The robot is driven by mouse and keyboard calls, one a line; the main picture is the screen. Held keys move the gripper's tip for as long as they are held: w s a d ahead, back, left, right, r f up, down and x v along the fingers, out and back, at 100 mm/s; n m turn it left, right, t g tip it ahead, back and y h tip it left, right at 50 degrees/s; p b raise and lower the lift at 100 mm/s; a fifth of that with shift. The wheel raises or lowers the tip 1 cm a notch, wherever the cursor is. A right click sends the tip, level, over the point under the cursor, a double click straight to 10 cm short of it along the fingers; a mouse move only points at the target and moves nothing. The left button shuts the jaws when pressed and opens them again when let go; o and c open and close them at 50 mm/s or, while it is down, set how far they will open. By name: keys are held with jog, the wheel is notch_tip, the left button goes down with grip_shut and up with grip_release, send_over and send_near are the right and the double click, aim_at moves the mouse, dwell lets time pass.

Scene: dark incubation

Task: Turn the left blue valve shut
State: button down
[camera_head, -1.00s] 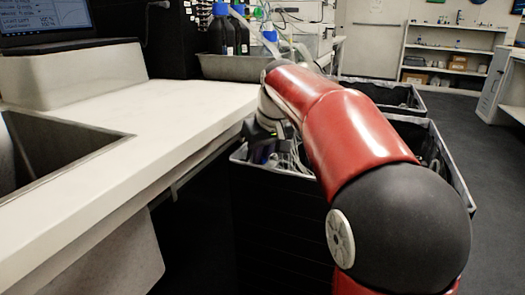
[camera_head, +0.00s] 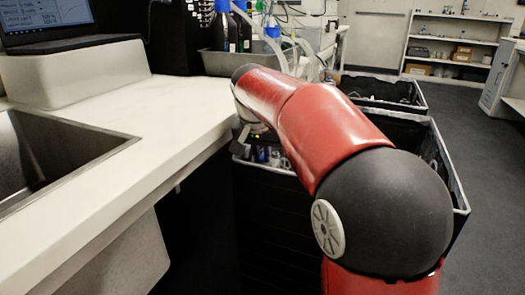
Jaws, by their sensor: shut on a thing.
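My red and black arm reaches forward from the lower right. My gripper (camera_head: 243,139) hangs under the wrist, partly in view, between the white counter's edge and a black bin. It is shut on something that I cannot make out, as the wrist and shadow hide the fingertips. I cannot pick out a blue valve in this view. The blue parts I see clearly are caps on dark bottles (camera_head: 229,38) at the back of the counter.
The white counter (camera_head: 165,110) with a sink (camera_head: 60,150) runs along the left. A black bin (camera_head: 290,235) with bottles and other items stands under my arm, with a second bin (camera_head: 385,88) behind it. The dark floor at the right is clear.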

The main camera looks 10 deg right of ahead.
dwell(0.4)
jog(key=c, duration=1.4)
grip_release()
jog(key=shift+c, duration=0.2)
jog(key=shift+a+r, duration=0.1)
